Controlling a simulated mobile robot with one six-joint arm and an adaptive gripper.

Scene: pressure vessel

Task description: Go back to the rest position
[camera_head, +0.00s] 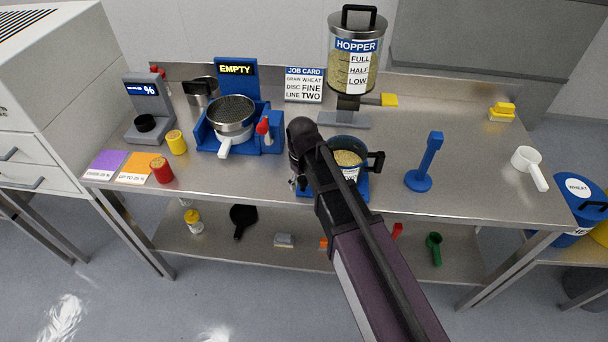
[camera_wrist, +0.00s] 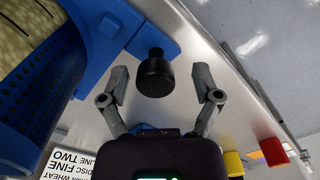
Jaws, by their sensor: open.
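My gripper (camera_wrist: 161,78) is open and empty in the wrist view, its two grey fingers spread wide. A black round knob (camera_wrist: 154,74) on a blue bracket shows between the fingers, with gaps on both sides; I cannot tell its depth. A blue perforated container with grain (camera_wrist: 38,85) fills the left of that view. In the head view my arm reaches over the bench to a blue pot of grain (camera_head: 348,158) with a black handle, on a blue base (camera_head: 362,187). My arm hides part of the pot and most of the gripper there.
The steel bench (camera_head: 470,160) holds a blue stand with a sieve (camera_head: 232,113), a hopper (camera_head: 355,60), a job card (camera_head: 304,85), a yellow cup (camera_head: 176,142), a red cup (camera_head: 161,170), a blue post (camera_head: 425,165) and a white scoop (camera_head: 530,165). Its right middle is mostly clear.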

